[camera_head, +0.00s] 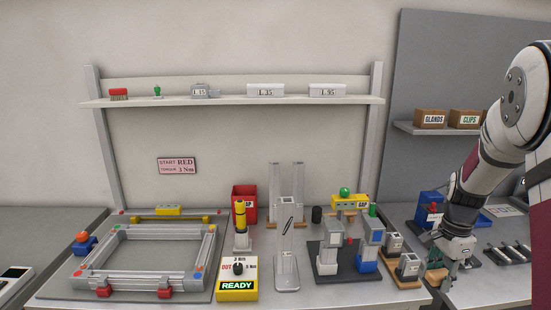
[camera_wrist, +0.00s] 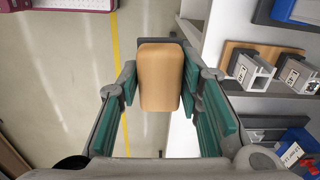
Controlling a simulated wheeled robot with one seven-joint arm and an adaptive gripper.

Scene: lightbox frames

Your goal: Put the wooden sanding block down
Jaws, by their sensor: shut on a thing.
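The wooden sanding block (camera_wrist: 160,78) is a tan, rounded block seen in the wrist view. It sits between the green-padded fingers of my gripper (camera_wrist: 160,92), which is shut on it. In the head view my gripper (camera_head: 448,268) is low at the right, beside the right end of the front bench. In the wrist view, floor with a yellow line and a pale bench edge show beneath and around the block.
Small profile samples on wooden bases (camera_head: 408,268) stand close left of my gripper. A blue bin (camera_head: 432,205) is behind it, and dark trays with metal parts (camera_head: 512,250) are to its right. A large aluminium frame (camera_head: 150,262) fills the bench's left.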

